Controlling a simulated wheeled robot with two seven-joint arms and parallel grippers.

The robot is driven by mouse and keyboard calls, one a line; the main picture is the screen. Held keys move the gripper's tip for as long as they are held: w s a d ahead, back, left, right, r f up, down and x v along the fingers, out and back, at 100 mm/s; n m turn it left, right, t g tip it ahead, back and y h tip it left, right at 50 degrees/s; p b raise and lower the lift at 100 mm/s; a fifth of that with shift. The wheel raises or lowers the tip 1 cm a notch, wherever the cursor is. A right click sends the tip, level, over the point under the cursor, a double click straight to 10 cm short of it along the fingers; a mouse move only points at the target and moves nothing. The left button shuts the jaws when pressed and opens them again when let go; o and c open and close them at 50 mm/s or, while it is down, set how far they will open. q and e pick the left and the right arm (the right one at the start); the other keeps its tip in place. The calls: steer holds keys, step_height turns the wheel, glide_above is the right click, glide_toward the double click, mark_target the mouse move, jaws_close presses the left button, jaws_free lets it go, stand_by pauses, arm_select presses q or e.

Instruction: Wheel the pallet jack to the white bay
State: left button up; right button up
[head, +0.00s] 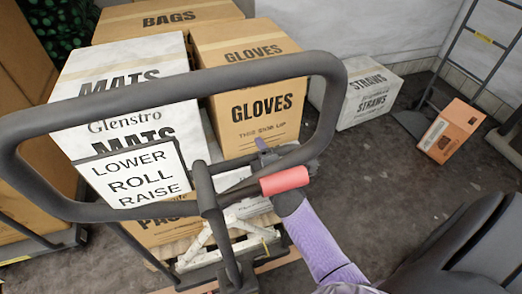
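The pallet jack's dark grey loop handle (180,84) fills the near left and middle of the head view. A white sign reading LOWER ROLL RAISE (138,176) hangs inside the loop. A pink-red grip (285,181) sits at the loop's lower right. My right gripper (272,156) is at the loop's lower right bar, beside this grip, its purple-sleeved arm coming from below. The bar and grip partly hide its fingers, so I cannot tell whether they are closed. My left gripper is out of view. No white bay marking can be made out.
Boxes marked MATS (118,72), GLOVES (253,112) and BAGS (168,20) are stacked beyond the handle, above a wooden pallet (272,262). A white STRAWS box (366,98), an orange-brown box (452,130) and a hand truck (484,42) stand right. Dark floor between is clear.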

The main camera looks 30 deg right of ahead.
jaws_close()
stand_by(1.1)
